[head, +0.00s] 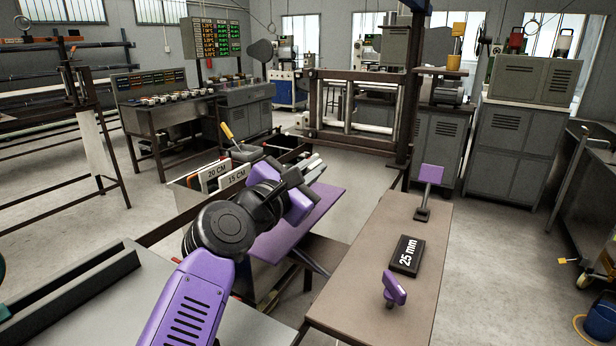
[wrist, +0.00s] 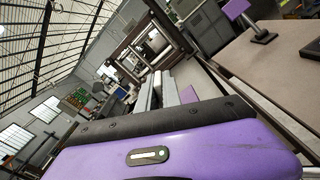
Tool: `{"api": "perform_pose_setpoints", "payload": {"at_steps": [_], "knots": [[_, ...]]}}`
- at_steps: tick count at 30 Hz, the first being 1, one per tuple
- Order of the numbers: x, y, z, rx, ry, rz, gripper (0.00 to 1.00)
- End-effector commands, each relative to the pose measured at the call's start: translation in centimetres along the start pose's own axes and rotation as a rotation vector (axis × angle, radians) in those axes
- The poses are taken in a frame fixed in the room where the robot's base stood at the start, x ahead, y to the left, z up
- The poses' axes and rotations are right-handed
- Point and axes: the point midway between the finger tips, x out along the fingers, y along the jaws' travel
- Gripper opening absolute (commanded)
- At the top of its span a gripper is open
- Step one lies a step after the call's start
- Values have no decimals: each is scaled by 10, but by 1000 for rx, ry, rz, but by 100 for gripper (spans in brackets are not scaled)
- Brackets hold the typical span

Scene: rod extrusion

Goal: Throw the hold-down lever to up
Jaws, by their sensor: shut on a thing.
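A lever with a yellow handle (head: 228,131) stands on a dark block at the far end of the rack, behind the white length plates. It leans to the left in the head view; I cannot tell for sure that it is the hold-down lever. My gripper (head: 316,166) is to the right of this lever and nearer to me, above the purple plate (head: 318,212). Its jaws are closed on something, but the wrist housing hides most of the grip. Pale grey bars show at the jaws in the head view and ahead of the purple housing in the wrist view.
White plates marked 20 CM (head: 216,174) and 15 CM (head: 238,176) stand left of my wrist.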

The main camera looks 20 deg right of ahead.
Motion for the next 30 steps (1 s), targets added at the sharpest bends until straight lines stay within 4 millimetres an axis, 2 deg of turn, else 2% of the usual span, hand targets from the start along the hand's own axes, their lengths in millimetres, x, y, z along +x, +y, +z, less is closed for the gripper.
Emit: {"api": "perform_pose_setpoints", "payload": {"at_steps": [14, 15, 18, 26, 30], "knots": [[0, -2, 0, 18, 0, -1, 0], [0, -2, 0, 18, 0, -2, 13], [0, -2, 0, 17, 0, -2, 31], [0, -2, 0, 15, 0, -1, 31], [-7, -1, -1, 15, 1, 1, 31]]}}
